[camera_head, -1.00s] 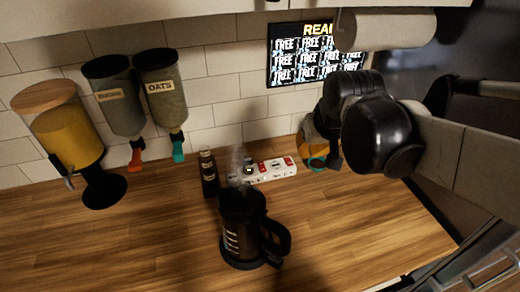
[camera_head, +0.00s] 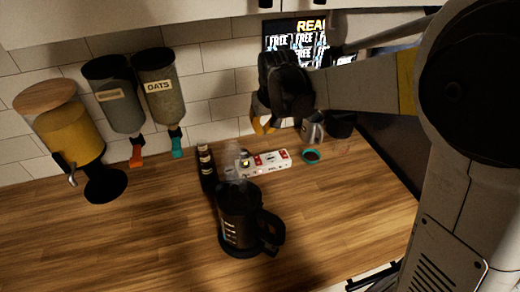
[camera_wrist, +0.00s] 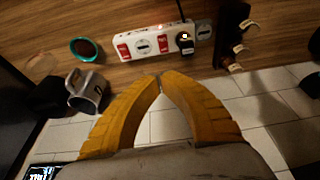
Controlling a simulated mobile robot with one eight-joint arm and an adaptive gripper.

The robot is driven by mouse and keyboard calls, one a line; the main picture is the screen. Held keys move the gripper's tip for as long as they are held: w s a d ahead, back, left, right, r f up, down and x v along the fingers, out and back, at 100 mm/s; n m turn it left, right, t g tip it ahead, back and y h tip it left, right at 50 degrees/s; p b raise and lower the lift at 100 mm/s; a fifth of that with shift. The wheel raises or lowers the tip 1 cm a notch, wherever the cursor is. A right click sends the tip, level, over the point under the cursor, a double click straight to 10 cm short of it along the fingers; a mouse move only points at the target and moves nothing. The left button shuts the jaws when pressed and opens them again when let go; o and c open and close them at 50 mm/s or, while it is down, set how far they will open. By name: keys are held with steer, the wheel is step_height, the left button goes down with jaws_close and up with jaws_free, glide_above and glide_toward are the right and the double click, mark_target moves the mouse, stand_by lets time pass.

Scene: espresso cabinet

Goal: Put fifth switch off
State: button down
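The white power strip (camera_head: 270,161) with red switches lies on the counter near the wall, behind the kettle. It also shows in the wrist view (camera_wrist: 150,48), with red switches (camera_wrist: 123,50) and (camera_wrist: 164,43) and a black plug (camera_wrist: 186,42) in a socket near its right end there. Which switch is the fifth, and its on or off state, I cannot tell. My gripper (camera_head: 263,127) hangs above and behind the strip. In the wrist view my gripper's yellow fingers (camera_wrist: 161,77) are shut with tips together and nothing between them, apart from the strip.
A steaming black kettle (camera_head: 240,222) stands in front of the strip. Dark bottles (camera_head: 207,168) stand at its left end. A teal cup (camera_head: 311,156) and a metal pitcher (camera_head: 312,131) are at its right. Dispensers (camera_head: 163,87) hang at left. The front-left counter is clear.

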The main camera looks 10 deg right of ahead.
steer(key=b, duration=0.4)
glide_toward(260, 156)
steer(key=x, duration=0.5)
steer(key=shift+w+a, duration=0.1)
steer(key=shift+w, duration=0.15)
steer(key=shift+f, duration=0.8)
steer(key=shift+w+f+b, duration=0.2)
steer(key=shift+f+b, duration=0.4)
steer(key=shift+b, duration=0.05)
steer(key=shift+r, duration=0.1)
steer(key=shift+s, duration=0.1)
steer(key=shift+s+r+p, duration=0.3)
steer(key=shift+s+r, duration=0.05)
steer(key=shift+s, duration=0.25)
steer(key=shift+r, duration=0.1)
